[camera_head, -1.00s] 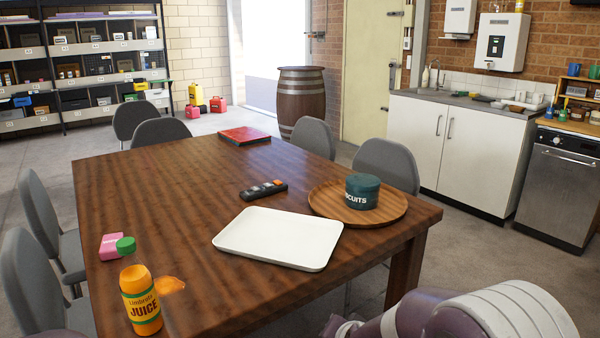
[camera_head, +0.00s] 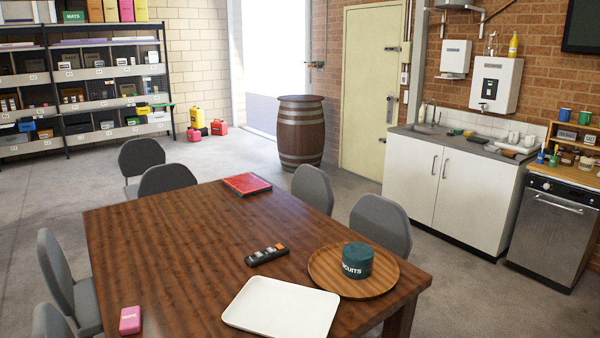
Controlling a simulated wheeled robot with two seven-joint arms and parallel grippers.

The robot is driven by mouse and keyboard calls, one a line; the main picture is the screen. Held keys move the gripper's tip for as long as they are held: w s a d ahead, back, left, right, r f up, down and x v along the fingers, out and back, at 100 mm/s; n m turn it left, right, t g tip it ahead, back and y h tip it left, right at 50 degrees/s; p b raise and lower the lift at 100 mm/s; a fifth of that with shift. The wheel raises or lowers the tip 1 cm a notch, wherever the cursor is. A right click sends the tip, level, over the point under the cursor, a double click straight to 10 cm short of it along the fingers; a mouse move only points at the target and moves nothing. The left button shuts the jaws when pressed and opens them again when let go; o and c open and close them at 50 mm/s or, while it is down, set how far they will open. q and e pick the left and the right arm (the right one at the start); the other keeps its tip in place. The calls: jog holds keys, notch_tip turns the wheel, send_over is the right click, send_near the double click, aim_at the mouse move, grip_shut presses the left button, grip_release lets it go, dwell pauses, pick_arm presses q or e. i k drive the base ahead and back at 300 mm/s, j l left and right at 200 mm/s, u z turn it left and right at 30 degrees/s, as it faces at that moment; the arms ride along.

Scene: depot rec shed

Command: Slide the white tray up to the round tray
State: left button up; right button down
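The white tray (camera_head: 281,308) lies flat on the wooden table, near its front edge. The round tray (camera_head: 322,278) is brown wood and lies just behind and to the right of the white tray, near the table's right edge. Their edges are very close; I cannot tell whether they touch. A dark green biscuit tin (camera_head: 357,261) stands on the round tray. Neither of my grippers shows in the head view.
A black remote (camera_head: 266,254) lies behind the white tray. A pink packet (camera_head: 130,320) is at the table's left front, and a red flat box (camera_head: 246,184) at its far end. Grey chairs (camera_head: 380,225) surround the table (camera_head: 180,250).

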aim_at(265, 306)
jog(key=l+u, duration=0.15)
jog(key=u, duration=0.2)
jog(key=i+l+u, duration=0.1)
jog(key=u, duration=0.25)
jog(key=i+l+u, duration=0.25)
jog(key=l, duration=0.9)
jog(key=l+u, duration=0.25)
jog(key=l, duration=0.9)
